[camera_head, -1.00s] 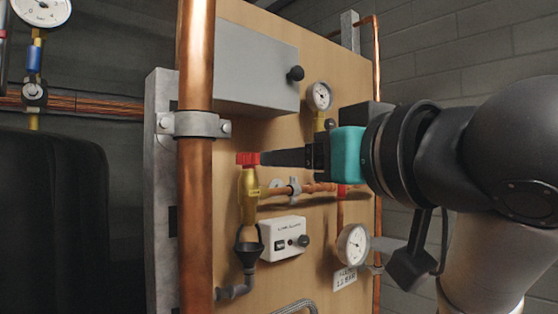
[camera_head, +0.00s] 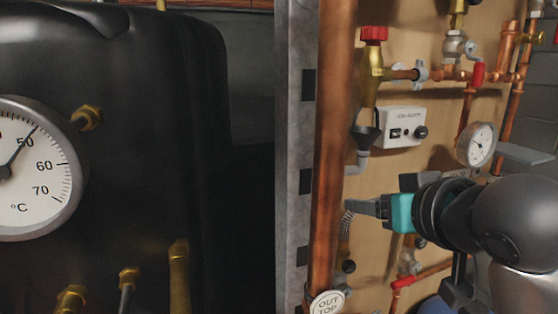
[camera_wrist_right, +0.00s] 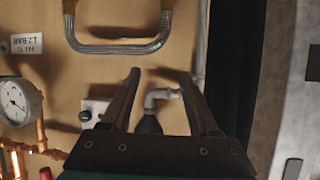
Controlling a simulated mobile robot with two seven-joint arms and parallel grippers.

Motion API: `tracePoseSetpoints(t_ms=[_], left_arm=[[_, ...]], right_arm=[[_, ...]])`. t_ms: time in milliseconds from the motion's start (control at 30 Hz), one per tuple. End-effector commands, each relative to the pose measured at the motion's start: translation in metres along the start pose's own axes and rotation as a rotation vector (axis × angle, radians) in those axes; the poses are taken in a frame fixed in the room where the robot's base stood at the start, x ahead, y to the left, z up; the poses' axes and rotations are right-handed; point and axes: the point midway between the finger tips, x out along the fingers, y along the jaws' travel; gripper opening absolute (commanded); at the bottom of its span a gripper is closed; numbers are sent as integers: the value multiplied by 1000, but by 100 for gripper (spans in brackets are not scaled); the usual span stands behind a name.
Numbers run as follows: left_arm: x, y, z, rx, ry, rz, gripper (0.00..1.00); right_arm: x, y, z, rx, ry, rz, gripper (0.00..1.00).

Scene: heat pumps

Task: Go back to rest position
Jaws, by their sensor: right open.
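My right gripper (camera_head: 364,207) shows in the head view in front of the wooden panel (camera_head: 436,170), right of the thick copper pipe and below the white control box. Its fingers point left. In the right wrist view the gripper (camera_wrist_right: 162,78) has its two fingers apart, with nothing held between them. A grey pipe elbow (camera_wrist_right: 160,96) and a black funnel (camera_wrist_right: 149,124) show behind the gap between the fingers. My left gripper is in neither view.
The thick copper pipe (camera_head: 334,130) stands left of my right gripper. A red-capped brass valve (camera_head: 374,36), white control box (camera_head: 400,127) and pressure gauge (camera_head: 476,145) are on the panel. A black tank (camera_head: 160,150) with a thermometer (camera_head: 35,170) fills the left. A braided hose (camera_wrist_right: 115,47) loops across the panel.

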Motion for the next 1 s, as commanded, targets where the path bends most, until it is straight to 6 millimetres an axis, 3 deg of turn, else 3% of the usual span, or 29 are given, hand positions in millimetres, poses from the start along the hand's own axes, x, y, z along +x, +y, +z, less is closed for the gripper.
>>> tracePoseSetpoints(t_ms=[33, 200, 467, 700, 1000], left_arm=[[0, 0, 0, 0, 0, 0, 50], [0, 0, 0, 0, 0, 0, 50], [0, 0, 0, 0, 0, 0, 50], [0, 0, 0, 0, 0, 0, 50], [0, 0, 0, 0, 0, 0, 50]], right_arm=[[10, 0, 24, 8, -48, -2, 62], [29, -1, 93, 17, -174, 0, 62], [34, -2, 206, 23, -377, 17, 62], [10, -5, 309, 12, -574, 39, 62], [-35, -8, 397, -15, -766, 60, 62]])
